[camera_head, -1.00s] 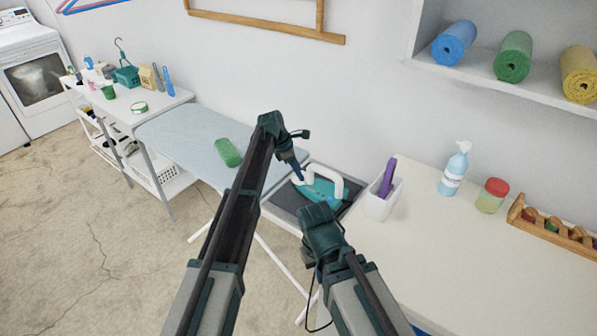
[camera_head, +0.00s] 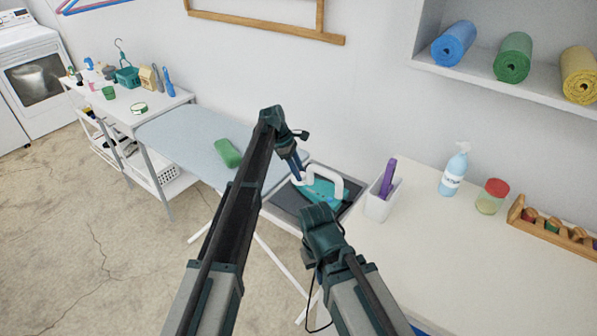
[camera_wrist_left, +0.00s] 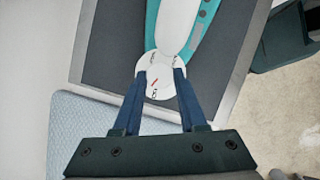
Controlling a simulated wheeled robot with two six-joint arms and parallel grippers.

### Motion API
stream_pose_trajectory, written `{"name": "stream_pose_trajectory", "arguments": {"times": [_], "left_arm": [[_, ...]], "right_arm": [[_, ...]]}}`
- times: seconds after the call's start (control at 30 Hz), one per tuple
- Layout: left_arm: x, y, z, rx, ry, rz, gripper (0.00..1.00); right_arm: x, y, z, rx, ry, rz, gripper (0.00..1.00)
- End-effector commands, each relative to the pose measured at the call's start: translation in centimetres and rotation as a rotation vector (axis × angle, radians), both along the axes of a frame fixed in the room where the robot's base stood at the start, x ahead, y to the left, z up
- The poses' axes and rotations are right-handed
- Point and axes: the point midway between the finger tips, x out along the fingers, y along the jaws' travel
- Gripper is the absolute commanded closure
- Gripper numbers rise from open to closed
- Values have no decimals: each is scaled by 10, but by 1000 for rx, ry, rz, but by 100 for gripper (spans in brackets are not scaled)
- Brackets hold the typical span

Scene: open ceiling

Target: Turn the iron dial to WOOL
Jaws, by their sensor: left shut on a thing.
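The teal iron (camera_head: 325,191) with its white handle rests on a dark grey rest pad (camera_head: 285,201) at the end of the ironing board. It also shows in the left wrist view (camera_wrist_left: 205,22). Its round white dial (camera_wrist_left: 153,91) has small dark markings and a short red line; the lettering is too small to read. My left gripper (camera_wrist_left: 161,72) has its two blue fingers closed on the dial's sides. In the head view the left gripper (camera_head: 299,177) is at the iron's left end. My right gripper (camera_head: 320,218) is in front of the iron; its fingers are hidden.
The ironing board (camera_head: 185,140) holds a green folded cloth (camera_head: 228,153). A white holder (camera_head: 380,204) with a purple item stands right of the iron. A spray bottle (camera_head: 454,170), a red-lidded jar (camera_head: 491,197) and a wooden rack (camera_head: 548,228) are farther right. The white counter's front is clear.

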Motion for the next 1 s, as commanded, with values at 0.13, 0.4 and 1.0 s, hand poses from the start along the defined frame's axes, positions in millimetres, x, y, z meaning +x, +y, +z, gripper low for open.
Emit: {"name": "stream_pose_trajectory", "arguments": {"times": [0.13, 0.4, 1.0], "left_arm": [[4, -1, 0, 1, 0, -141, 100], [6, -2, 0, 1, 0, -399, 100], [7, -5, 0, 0, 0, -846, 100]], "right_arm": [[0, 0, 0, 0, 0, 0, 100], [0, 0, 0, 0, 0, 0, 100], [0, 0, 0, 0, 0, 0, 100]]}}
